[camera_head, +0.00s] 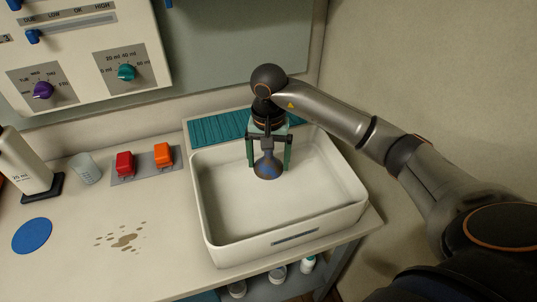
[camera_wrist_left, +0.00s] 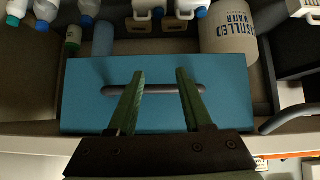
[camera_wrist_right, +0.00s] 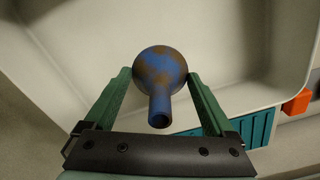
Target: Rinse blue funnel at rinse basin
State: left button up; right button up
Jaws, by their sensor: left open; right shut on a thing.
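The blue funnel (camera_head: 267,170) is in my right gripper (camera_head: 268,167), inside the outline of the white rinse basin (camera_head: 208,222), wide end down. In the right wrist view, brown patches cover much of the funnel (camera_wrist_right: 158,72), and its spout points toward the camera. The green fingers of my right gripper (camera_wrist_right: 160,75) are shut on it from both sides. I cannot tell whether the funnel touches the basin floor. No water shows in the basin. My left gripper (camera_wrist_left: 160,72) is open and empty, facing a blue panel with a grey handle; it is outside the head view.
A teal ribbed mat (camera_head: 215,129) lies behind the basin. Red (camera_head: 125,163) and orange (camera_head: 163,154) blocks, a clear cup (camera_head: 86,168), a blue disc (camera_head: 32,236) and a brown spill (camera_head: 124,237) are to the left. Bottles and a water jug (camera_wrist_left: 228,30) surround the blue panel (camera_wrist_left: 80,100).

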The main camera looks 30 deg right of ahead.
aim_at(269, 157)
jog(key=shift+f+b, duration=1.7)
jog(key=shift+f, duration=1.5)
jog(key=shift+r+p, duration=3.15)
jog(key=shift+r, duration=3.45)
jog(key=shift+r, duration=2.05)
